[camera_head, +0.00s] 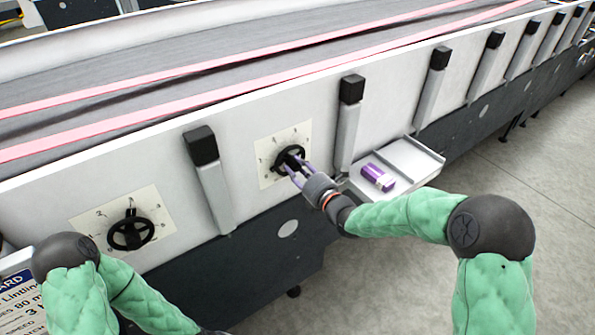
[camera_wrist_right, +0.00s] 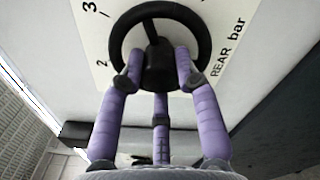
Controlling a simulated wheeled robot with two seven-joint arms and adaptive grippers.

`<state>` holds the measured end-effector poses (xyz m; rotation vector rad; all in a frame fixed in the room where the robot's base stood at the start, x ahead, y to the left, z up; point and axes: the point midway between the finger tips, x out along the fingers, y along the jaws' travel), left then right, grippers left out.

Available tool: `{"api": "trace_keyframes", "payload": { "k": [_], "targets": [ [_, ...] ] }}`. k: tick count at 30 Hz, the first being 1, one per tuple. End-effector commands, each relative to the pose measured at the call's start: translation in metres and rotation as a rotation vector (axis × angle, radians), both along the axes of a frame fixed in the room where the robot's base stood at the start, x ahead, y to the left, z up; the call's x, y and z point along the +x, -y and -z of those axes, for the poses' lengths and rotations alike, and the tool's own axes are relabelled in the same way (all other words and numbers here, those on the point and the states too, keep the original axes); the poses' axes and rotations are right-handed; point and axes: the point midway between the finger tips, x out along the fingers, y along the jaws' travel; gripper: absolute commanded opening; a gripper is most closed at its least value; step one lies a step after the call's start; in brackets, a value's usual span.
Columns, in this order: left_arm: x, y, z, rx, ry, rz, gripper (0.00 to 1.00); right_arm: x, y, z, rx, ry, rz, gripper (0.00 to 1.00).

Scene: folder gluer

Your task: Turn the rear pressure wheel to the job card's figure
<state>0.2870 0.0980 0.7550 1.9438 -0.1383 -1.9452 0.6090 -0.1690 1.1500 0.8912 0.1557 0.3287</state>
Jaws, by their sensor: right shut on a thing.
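The rear pressure wheel (camera_head: 279,161) is a small black handwheel on a white dial plate (camera_head: 265,148) on the machine's side. In the right wrist view, the wheel (camera_wrist_right: 116,36) sits beside the print "REAR bar", with figures 2 and 3 at its left; one spoke runs up from the hub. My right gripper (camera_head: 290,168) has its purple fingers closed on the black hub, also seen in the right wrist view (camera_wrist_right: 157,80). The job card (camera_head: 18,290) at the lower left is largely hidden by my left arm; "80" and "3" show. My left gripper is out of view.
A second black handwheel (camera_head: 131,233) on its own dial is at the left. Grey posts with black caps (camera_head: 201,146) stand on both sides of the rear wheel. A white tray (camera_head: 410,160) with a purple-and-white item (camera_head: 378,177) sticks out at the right.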

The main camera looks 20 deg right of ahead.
Motion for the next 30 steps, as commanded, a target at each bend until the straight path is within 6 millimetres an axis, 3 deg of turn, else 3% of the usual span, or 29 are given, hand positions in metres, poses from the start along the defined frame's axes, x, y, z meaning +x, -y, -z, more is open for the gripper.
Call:
{"api": "trace_keyframes", "payload": {
  "k": [12,30],
  "targets": [
    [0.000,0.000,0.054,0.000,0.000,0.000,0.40,-0.002,-0.003,0.009,0.340,-0.130,-0.004,0.00],
    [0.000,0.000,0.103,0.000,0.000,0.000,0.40,-0.002,-0.004,0.007,0.874,-0.329,-0.003,0.00]
  ]
}}
